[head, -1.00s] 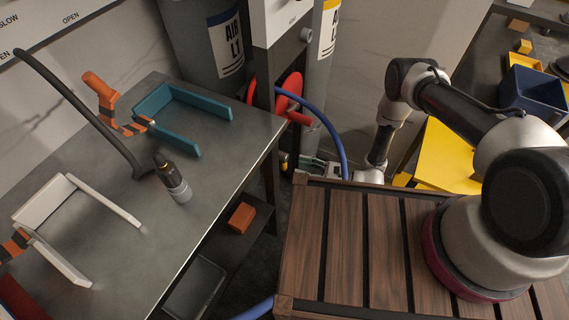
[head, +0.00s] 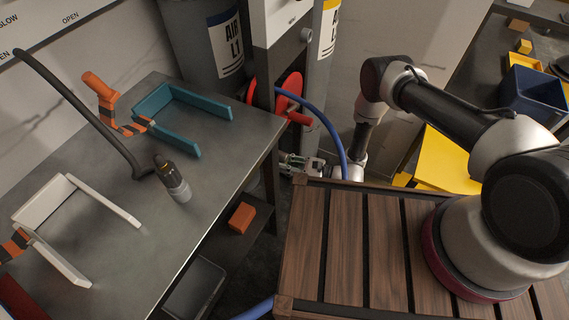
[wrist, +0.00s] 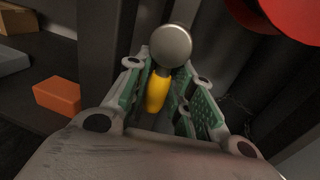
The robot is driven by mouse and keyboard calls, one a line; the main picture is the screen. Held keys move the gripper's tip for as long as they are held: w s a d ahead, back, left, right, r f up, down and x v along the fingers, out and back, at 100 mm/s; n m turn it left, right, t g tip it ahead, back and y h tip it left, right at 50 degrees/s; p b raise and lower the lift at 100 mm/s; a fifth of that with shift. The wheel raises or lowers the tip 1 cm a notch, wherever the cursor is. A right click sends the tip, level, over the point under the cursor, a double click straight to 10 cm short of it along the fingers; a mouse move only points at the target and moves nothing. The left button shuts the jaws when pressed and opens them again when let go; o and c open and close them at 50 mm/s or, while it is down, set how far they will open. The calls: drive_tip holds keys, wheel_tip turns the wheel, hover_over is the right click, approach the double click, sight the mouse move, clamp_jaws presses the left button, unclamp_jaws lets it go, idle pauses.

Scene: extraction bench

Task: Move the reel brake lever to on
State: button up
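The lever, which I take for the reel brake lever, shows in the wrist view as a yellow grip (wrist: 157,92) with a round grey end (wrist: 171,46). My gripper (wrist: 168,80) is open around it, with one green-padded finger on each side. The yellow grip lies closer to the left finger; I cannot tell whether it touches. A gap shows towards the right finger. In the head view my gripper (head: 301,163) is low beside the dark post under the red reel (head: 291,88), and the lever is not clearly visible there. The lever's on and off marks are not visible.
A blue hose (head: 325,122) curves down from the reel close to my arm. The metal bench (head: 225,165) stands at the left, with an orange block (head: 242,217) on its lower shelf. The slatted wooden top (head: 345,240) lies just in front of my gripper.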

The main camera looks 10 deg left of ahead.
drive_tip(key=shift+n, duration=0.3)
clamp_jaws()
drive_tip(key=n, duration=0.2)
drive_tip(key=w+n, duration=0.1)
drive_tip(key=n, duration=0.1)
drive_tip(key=shift+w+d+r+h, duration=0.1)
drive_tip(key=shift+d+r+h, duration=0.15)
drive_tip(key=shift+h, duration=0.15)
drive_tip(key=shift+w+d+r+n+h, duration=0.1)
drive_tip(key=shift+w+r+n+h, duration=0.05)
drive_tip(key=shift+n, duration=0.6)
drive_tip(key=shift+w+d+r+n+h, duration=0.1)
drive_tip(key=shift+w+n+h, duration=0.1)
drive_tip(key=shift+n, duration=0.6)
drive_tip(key=shift+w+r+n+h, duration=0.1)
drive_tip(key=shift+r+n+h, duration=0.05)
drive_tip(key=shift+n, duration=0.6)
drive_tip(key=o, duration=0.9)
unclamp_jaws()
drive_tip(key=shift+o, duration=0.2)
drive_tip(key=shift+w+t, duration=0.1)
drive_tip(key=shift+t, duration=0.3)
drive_tip(key=v, duration=1.2)
